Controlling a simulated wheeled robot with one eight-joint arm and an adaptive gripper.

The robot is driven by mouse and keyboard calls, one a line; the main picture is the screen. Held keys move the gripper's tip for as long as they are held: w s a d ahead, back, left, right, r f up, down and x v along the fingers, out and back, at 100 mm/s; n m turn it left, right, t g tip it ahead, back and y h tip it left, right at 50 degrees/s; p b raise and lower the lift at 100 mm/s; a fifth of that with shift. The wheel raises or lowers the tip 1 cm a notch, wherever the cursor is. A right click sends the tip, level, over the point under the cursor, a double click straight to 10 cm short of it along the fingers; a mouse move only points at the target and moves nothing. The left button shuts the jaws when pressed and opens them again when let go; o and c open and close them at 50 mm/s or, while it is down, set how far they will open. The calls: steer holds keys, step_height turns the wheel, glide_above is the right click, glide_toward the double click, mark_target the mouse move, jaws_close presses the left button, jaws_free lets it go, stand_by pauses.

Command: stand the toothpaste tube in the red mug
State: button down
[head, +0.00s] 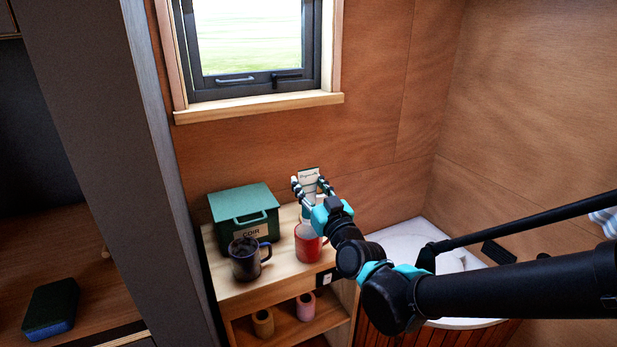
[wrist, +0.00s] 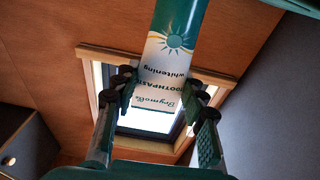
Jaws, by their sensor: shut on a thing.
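The toothpaste tube (head: 309,179) is white and green, with its printed white end up in the head view. In the wrist view the tube (wrist: 174,62) runs between the fingers, its lettering facing the camera. My gripper (head: 312,188) is shut on the tube, with fingers on either side of it; the fingertips also show in the wrist view (wrist: 159,82). The red mug (head: 308,247) stands on the wooden shelf top, just below my gripper. My gripper and wrist cover part of the mug's upper right. The tube's lower end is hidden, so I cannot tell whether it is inside the mug.
A dark mug with a handle (head: 245,260) stands left of the red mug. A green lidded box (head: 243,212) is behind it, near the wall. Two rolls (head: 305,306) sit on the lower shelf. A white basin (head: 408,240) is at right, below my arm.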

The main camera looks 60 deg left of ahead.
steer(key=shift+f, duration=3.8)
steer(key=c, duration=0.8)
jaws_free()
steer(key=d, duration=0.4)
steer(key=d+f, duration=0.1)
steer(key=d, duration=0.7)
steer(key=shift+s+f, duration=0.1)
steer(key=shift+f, duration=0.3)
steer(key=shift+s, duration=0.1)
